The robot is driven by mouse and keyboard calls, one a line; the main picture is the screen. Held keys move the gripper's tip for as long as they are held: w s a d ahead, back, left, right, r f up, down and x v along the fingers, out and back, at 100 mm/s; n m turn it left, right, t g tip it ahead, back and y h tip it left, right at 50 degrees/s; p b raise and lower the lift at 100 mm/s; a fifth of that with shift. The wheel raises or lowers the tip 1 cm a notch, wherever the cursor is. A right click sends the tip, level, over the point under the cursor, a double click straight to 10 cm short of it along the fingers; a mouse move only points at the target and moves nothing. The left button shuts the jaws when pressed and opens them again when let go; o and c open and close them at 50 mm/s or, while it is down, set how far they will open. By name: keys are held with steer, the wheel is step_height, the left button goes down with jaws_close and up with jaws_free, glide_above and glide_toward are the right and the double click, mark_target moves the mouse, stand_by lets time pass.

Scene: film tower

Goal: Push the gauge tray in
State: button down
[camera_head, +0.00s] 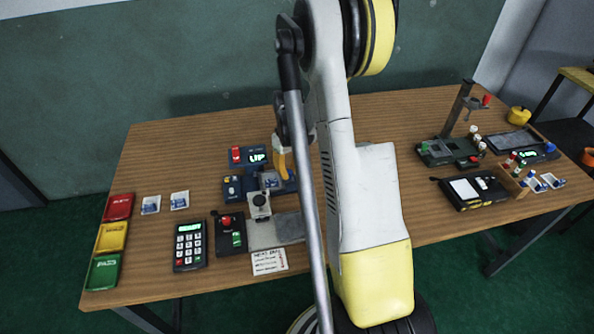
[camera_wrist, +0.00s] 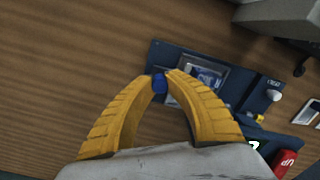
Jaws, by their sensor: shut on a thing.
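The dark blue gauge (camera_wrist: 150,58) fills the middle of the wrist view. Its tray (camera_wrist: 222,77) is a grey frame holding a small blue-and-white piece. My gripper (camera_wrist: 160,84) has its yellow fingertips closed on a small blue knob (camera_wrist: 158,83) beside the tray. The fingers hide part of the gauge and tray. In the head view, the gauge (camera_head: 232,188) stands mid-table and my gripper (camera_head: 284,172) reaches down at its right side. My arm hides the area just right of it. How far the tray stands out cannot be told.
A display box reading UP (camera_head: 257,157) with a red button is behind the gauge. A grey stand with a round black top (camera_head: 260,203), a keypad (camera_head: 190,245) and a red-knobbed box (camera_head: 229,235) are in front.

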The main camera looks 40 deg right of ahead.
steer(key=shift+w+a, duration=0.3)
steer(key=shift+a, duration=0.2)
steer(key=c, duration=1.6)
jaws_free()
step_height(320, 180, up, 12)
steer(key=shift+d, duration=0.15)
